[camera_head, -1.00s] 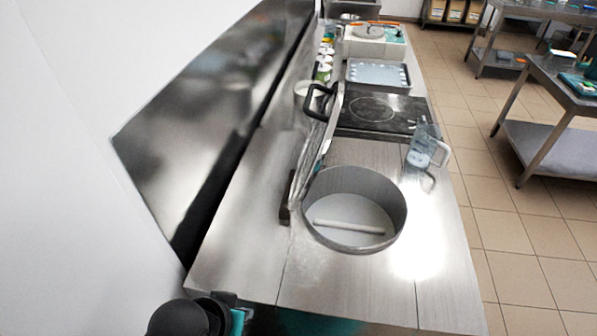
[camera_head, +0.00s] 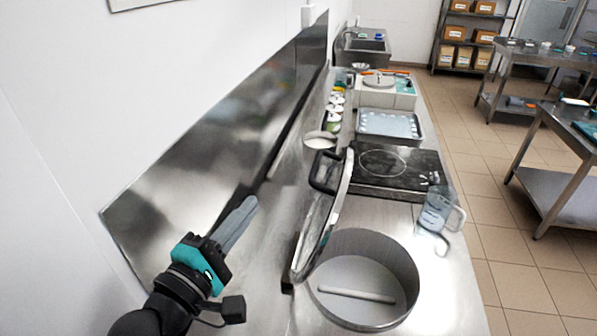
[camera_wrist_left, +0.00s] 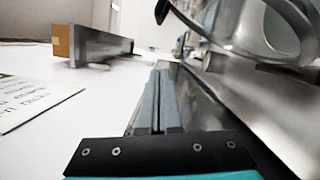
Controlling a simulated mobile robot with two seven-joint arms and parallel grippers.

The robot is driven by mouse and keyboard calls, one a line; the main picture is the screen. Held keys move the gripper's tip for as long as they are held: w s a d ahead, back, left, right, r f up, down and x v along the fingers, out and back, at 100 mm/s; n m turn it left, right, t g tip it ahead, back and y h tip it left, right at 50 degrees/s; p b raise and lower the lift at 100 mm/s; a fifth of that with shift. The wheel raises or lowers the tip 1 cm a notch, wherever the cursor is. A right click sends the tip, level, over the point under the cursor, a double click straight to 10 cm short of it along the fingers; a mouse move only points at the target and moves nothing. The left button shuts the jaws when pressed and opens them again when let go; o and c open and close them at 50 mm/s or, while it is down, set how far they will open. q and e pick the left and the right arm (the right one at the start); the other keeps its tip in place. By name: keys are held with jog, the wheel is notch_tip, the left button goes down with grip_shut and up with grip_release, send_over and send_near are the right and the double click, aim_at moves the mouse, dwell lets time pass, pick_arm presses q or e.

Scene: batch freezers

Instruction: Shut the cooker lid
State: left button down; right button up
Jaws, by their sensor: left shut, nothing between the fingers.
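The cooker (camera_head: 362,300) is a round metal pot set in the steel counter, open at the top, with a white rod lying inside. Its lid (camera_head: 325,220) stands raised on the pot's left side, hinged near the left rim, with a black handle (camera_head: 326,172) at its upper edge. My left gripper (camera_head: 252,205) is shut and empty, left of the lid and apart from it, in front of the steel backsplash. In the left wrist view, the shut fingers (camera_wrist_left: 158,78) point forward, with round metal rims at upper right. My right gripper is not in view.
A clear jug (camera_head: 436,212) stands right of the lid. Behind are a black hob (camera_head: 395,170), a tray (camera_head: 390,125) and several cans by the wall. The backsplash (camera_head: 210,130) runs along the left. Open tiled floor lies to the right.

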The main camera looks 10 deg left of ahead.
pick_arm(q)
jog(key=w+d+r+p, duration=0.1)
jog(key=w+d+p, duration=0.2)
jog(key=w+d, duration=0.3)
jog(key=w, duration=0.3)
jog(key=shift+r, duration=0.25)
dwell(0.4)
